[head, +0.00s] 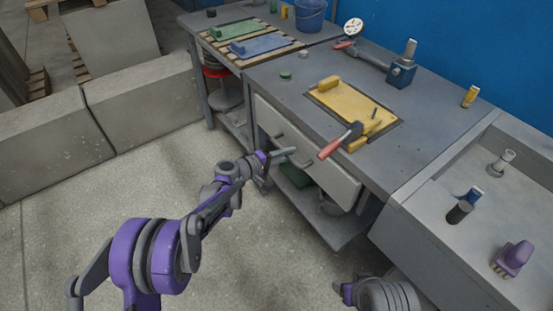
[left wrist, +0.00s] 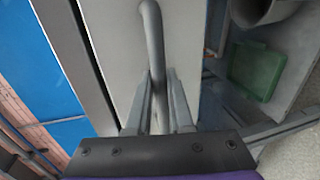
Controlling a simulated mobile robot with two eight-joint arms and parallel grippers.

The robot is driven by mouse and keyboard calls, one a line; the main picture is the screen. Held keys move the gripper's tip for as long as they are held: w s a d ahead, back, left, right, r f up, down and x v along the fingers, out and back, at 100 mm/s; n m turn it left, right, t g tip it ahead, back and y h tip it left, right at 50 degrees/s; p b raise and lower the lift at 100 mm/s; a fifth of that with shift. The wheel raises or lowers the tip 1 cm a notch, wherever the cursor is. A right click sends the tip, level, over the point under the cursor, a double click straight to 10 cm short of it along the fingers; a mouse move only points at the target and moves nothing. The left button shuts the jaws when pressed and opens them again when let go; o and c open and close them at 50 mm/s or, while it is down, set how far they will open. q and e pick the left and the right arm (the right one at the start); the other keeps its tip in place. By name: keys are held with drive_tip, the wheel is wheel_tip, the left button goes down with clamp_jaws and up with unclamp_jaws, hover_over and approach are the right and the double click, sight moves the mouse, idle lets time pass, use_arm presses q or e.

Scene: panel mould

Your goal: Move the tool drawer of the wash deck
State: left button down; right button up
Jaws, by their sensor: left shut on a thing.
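The tool drawer (head: 335,180) is the pale grey front panel under the wash deck's grey top (head: 300,92). A grey bar handle (left wrist: 152,35) stands out from its front, and it also shows in the head view (head: 293,143). My left gripper (head: 290,152) is at the drawer front, shut on the handle. In the left wrist view its two fingers (left wrist: 160,95) lie on either side of the bar. I cannot tell whether the drawer stands out from the deck. Part of my right arm shows at the bottom of the head view; its fingers are not clear.
A yellow board (head: 345,98) and a red-handled tool (head: 340,143) lie on the deck above the drawer. A sink basin (head: 450,215) adjoins at right. A lower shelf (head: 325,222) holds a green box (left wrist: 257,70). The floor in front is clear.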

use_arm(q)
drive_tip(key=shift+w+d, duration=0.2)
drive_tip(key=shift+d, duration=0.05)
drive_tip(key=shift+r, duration=0.1)
drive_tip(key=c, duration=0.8)
unclamp_jaws()
drive_tip(key=shift+w+d, duration=0.1)
drive_tip(key=shift+d, duration=0.05)
drive_tip(key=p+v, duration=0.1)
drive_tip(key=v, duration=1)
